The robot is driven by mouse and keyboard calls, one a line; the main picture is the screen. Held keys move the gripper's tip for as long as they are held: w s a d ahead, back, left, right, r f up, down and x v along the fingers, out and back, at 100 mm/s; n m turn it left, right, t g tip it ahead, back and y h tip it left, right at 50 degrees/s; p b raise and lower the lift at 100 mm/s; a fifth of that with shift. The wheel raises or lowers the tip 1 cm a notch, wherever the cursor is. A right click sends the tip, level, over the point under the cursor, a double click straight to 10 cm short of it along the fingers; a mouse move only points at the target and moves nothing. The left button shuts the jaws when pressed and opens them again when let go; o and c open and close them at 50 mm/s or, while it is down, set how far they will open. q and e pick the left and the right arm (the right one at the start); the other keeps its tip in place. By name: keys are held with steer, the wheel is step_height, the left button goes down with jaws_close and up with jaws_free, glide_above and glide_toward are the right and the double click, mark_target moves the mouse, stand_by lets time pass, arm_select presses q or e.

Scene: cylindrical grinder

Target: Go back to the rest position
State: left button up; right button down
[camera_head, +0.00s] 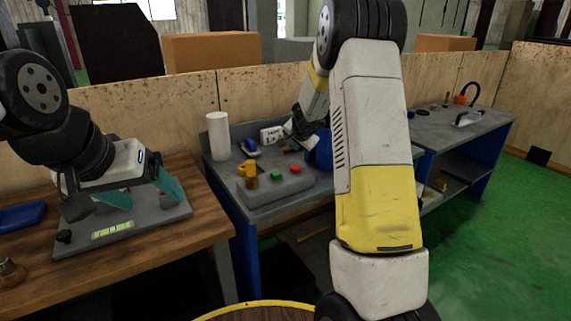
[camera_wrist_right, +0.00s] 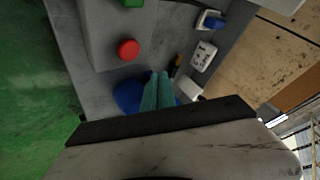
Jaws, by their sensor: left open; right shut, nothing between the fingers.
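My left gripper (camera_head: 143,190) is open, its teal fingers spread just above a grey plate (camera_head: 140,230) on the wooden table at the left. I cannot tell whether the fingers touch the plate. My right gripper (camera_wrist_right: 158,76) is shut and empty, its teal fingers together in the right wrist view. In the head view it is small, over the back of the grey bench, beside a blue rounded object (camera_head: 319,152). That object also shows behind the fingers in the right wrist view (camera_wrist_right: 128,94). My right arm hides part of the bench.
A grey control box (camera_head: 275,188) with green and red buttons stands on the grey bench (camera_head: 325,190). A white cylinder (camera_head: 218,137) stands at its back left. A blue tray (camera_head: 20,217) lies on the wooden table (camera_head: 190,250). The green floor (camera_head: 500,240) at the right is clear.

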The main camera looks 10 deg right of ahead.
steer(key=s+a+r+n+y, duration=0.25)
steer(key=s+a+r, duration=0.25)
steer(key=s+r, duration=0.35)
steer(key=s+a+r+n+y, duration=0.2)
steer(key=s+a+r+n, duration=0.25)
steer(key=s+r, duration=0.45)
steer(key=s+d+f+n+g+h, duration=0.1)
steer(key=s, duration=1.2)
steer(key=s+f+n+g, duration=0.1)
steer(key=s+n+g, duration=0.1)
steer(key=s, duration=1)
steer(key=shift+s+d+f+h, duration=0.35)
steer(key=shift+f, duration=0.05)
